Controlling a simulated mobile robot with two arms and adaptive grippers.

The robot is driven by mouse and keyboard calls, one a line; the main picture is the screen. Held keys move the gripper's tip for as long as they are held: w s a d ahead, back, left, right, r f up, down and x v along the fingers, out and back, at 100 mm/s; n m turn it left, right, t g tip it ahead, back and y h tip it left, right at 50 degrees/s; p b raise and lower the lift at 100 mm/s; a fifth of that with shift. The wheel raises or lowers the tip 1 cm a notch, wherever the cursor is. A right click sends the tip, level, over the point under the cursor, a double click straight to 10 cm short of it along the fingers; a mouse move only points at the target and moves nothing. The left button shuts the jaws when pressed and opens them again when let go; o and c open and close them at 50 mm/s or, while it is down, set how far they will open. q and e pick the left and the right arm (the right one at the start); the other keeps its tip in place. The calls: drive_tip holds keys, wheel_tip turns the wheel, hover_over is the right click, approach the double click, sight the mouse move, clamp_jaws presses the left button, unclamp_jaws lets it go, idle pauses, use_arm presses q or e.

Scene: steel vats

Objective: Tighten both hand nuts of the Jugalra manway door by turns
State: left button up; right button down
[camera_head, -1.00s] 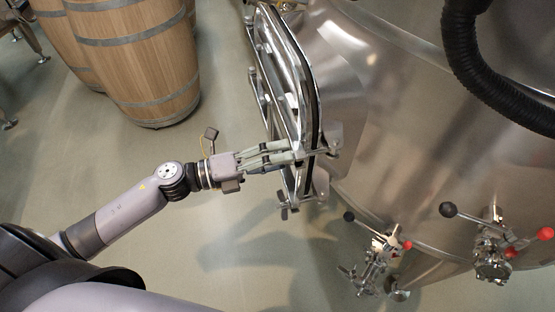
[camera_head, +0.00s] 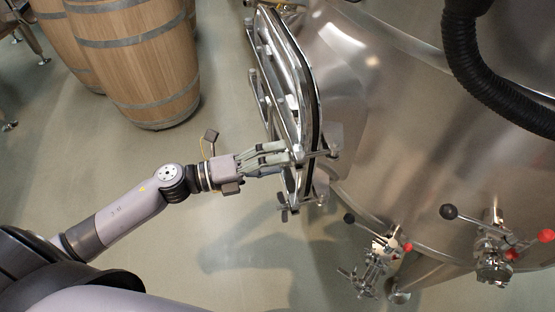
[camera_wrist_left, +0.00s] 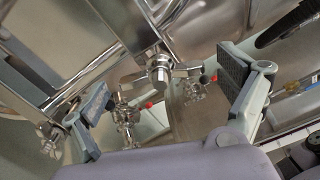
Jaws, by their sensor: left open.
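The steel manway door (camera_head: 306,92) is seen nearly edge-on against the vat (camera_head: 400,110) in the head view. My left gripper (camera_head: 288,157) is at the near part of the door. In the left wrist view its fingers (camera_wrist_left: 170,88) are spread wide and hold nothing. A hand nut (camera_wrist_left: 159,70) with wings and a bolt end shows between them, farther out, with no finger seen touching it. A second winged nut (camera_wrist_left: 49,138) is at the lower left, partly beside the left finger. A winged nut also shows at the door's near end (camera_head: 285,212). My right gripper is not seen.
Two valves with ball-ended levers (camera_head: 372,262) (camera_head: 492,258) stick out of the vat's lower side. A thick black hose (camera_head: 480,90) hangs at the upper right. Wooden barrels (camera_head: 140,60) stand at the upper left. The floor left of the door is clear.

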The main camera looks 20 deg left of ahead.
use_arm(q)
drive_tip(key=v, duration=1.2)
idle(0.3)
